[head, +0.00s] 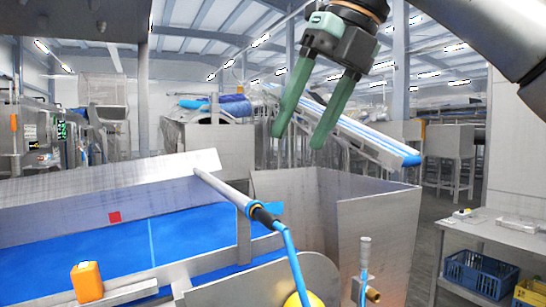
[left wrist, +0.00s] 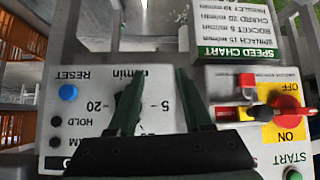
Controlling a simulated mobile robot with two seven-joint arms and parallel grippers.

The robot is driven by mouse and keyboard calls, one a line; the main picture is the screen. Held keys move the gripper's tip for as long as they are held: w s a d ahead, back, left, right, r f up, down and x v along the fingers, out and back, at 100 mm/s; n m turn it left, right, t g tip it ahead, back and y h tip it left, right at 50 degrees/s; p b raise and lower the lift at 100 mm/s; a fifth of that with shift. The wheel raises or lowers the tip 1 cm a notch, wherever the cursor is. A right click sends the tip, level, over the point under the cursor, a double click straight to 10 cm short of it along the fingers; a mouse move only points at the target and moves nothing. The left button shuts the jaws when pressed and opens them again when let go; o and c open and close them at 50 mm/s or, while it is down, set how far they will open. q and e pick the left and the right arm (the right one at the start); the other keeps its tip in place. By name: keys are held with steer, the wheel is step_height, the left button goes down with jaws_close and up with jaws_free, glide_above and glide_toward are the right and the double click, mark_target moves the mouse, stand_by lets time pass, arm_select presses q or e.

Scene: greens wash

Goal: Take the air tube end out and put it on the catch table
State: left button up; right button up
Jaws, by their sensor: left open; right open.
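The air tube (head: 222,189) is a pale grey pipe with a dark collar and a blue hose (head: 291,255) bending down from it. It slants across the rim of a steel tank; its far end rests near the sloped steel plate. My right gripper (head: 297,139) is open and empty, high above and to the right of the tube. My left gripper (left wrist: 156,72) is open in the left wrist view, in front of a control panel (left wrist: 75,133); whether it touches the panel's dial, I cannot tell. A steel table (head: 490,236) at the right may be the catch table.
A blue crate (head: 479,275) and a yellow crate (head: 533,291) are under the table. An orange block (head: 87,282) stands on the near rail. A brass-fitted valve pipe (head: 364,272) rises in front of the tank. A conveyor (head: 375,147) slopes behind my right gripper.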

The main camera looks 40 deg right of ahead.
mark_target(280, 224)
steer(key=x, duration=1.1)
steer(key=shift+w+f, duration=0.1)
steer(key=shift+f, duration=0.3)
steer(key=shift+c, duration=0.3)
jaws_close()
steer(key=shift+s+a+b, duration=0.2)
steer(key=shift+s, duration=0.55)
steer(key=shift+s+a+b, duration=0.25)
steer(key=shift+s, duration=0.5)
steer(key=shift+s+a+b, duration=0.2)
steer(key=shift+s, duration=0.55)
steer(key=shift+s+r, duration=0.1)
